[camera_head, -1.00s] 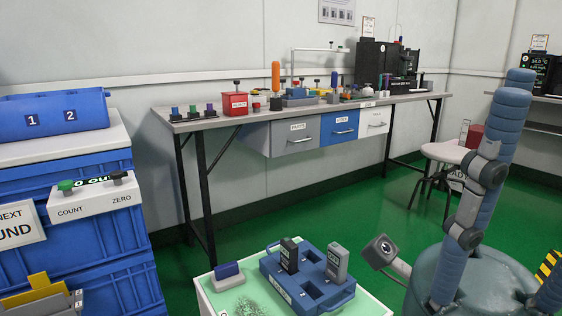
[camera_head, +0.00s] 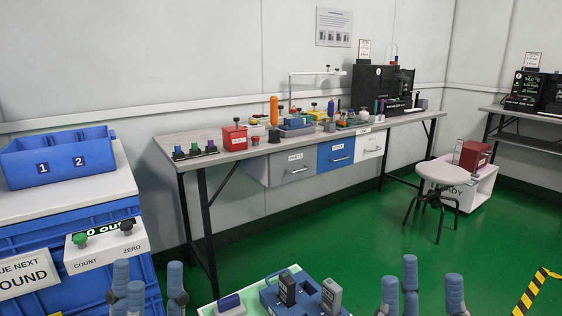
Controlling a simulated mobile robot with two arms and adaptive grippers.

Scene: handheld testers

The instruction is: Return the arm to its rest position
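My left gripper (camera_head: 148,285) shows only its blue-grey fingertips at the bottom left edge. My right gripper (camera_head: 428,286) likewise shows its fingertips at the bottom right. Both point upward, with fingers spread and nothing visible between them. The palms and arms are out of frame. Two handheld testers, one black (camera_head: 287,289) and one grey (camera_head: 331,296), stand upright in a blue holder (camera_head: 272,299) between the grippers, touched by neither.
The blue bin marked 1 and 2 (camera_head: 57,158) and the count box (camera_head: 107,248) are at left. A long workbench (camera_head: 225,158) runs along the wall. A stool (camera_head: 441,173) stands at right. The green floor (camera_head: 380,235) is clear in the middle.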

